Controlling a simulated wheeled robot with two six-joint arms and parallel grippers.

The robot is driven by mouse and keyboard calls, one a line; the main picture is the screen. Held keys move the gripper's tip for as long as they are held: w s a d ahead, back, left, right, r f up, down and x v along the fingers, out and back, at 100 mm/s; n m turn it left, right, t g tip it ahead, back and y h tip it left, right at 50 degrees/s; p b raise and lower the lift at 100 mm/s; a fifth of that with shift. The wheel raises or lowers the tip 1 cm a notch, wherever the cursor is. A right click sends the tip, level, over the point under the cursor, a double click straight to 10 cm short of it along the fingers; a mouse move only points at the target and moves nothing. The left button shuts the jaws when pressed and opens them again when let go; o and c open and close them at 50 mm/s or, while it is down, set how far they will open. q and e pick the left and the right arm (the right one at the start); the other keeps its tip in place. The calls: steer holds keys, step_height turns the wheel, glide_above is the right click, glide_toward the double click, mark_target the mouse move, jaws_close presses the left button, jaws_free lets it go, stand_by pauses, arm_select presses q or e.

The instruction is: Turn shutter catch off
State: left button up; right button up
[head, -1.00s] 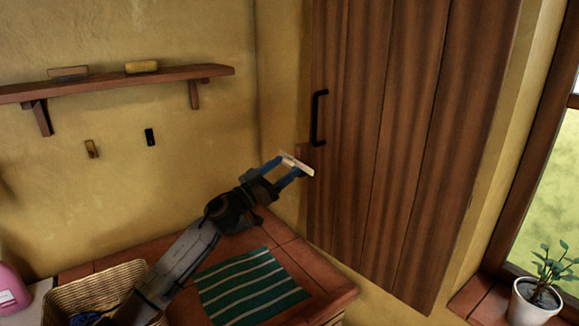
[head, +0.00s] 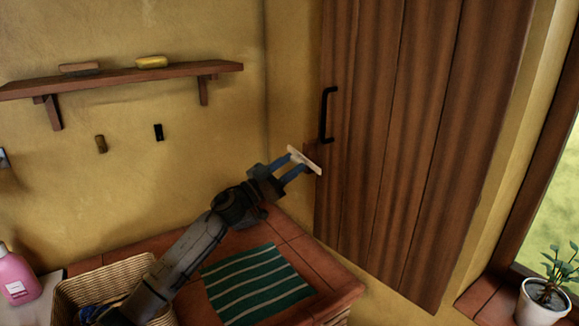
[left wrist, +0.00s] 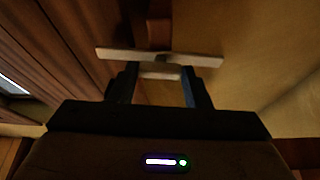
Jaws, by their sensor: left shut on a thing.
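The shutter catch (head: 304,160) is a pale cream bar near the left edge of the brown plank shutter (head: 415,150), below its black handle (head: 327,115). It slants down to the right in the head view. My left gripper (head: 294,168) is shut on it, with blue fingers reaching it from the lower left. In the left wrist view the catch (left wrist: 205,61) lies across the fingertips of my left gripper (left wrist: 158,78), with a brown wooden block (left wrist: 159,32) behind it. The shutter looks closed. My right gripper is not in view.
A brick counter (head: 325,275) holds a green striped cloth (head: 255,285) and a wicker basket (head: 110,275). A pink bottle (head: 15,277) stands at the left. A wall shelf (head: 120,83) is at the upper left, and a potted plant (head: 543,303) at the lower right.

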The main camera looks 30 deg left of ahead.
arm_select(q)
steer(key=m+g+h, duration=0.1)
steer(key=m, duration=0.2)
steer(key=m+g+h+p, duration=0.1)
steer(key=m, duration=0.2)
steer(key=shift+w+a+r+h, duration=0.1)
steer(key=shift+a+h, duration=0.1)
steer(key=shift+h, duration=0.1)
steer(key=m+g+h, duration=0.1)
steer(key=m+g, duration=0.1)
steer(key=m, duration=0.2)
steer(key=shift+a+m, duration=0.1)
steer(key=shift+m, duration=0.3)
steer(key=m+g, duration=0.1)
steer(key=m, duration=0.1)
steer(key=m+g, duration=0.1)
steer(key=m, duration=0.2)
steer(key=shift+a+r+h, duration=0.1)
steer(key=shift+r+h, duration=0.05)
steer(key=shift+h, duration=0.15)
steer(key=m, duration=0.2)
steer(key=m+g, duration=0.1)
steer(key=m, duration=0.1)
steer(key=shift+r+g+y, duration=0.15)
steer(key=shift+g+y, duration=0.15)
steer(key=shift+y, duration=0.1)
steer(key=shift+m, duration=0.4)
steer(key=o, duration=1.4)
steer(key=shift+w, duration=0.1)
steer(key=shift+a, duration=0.1)
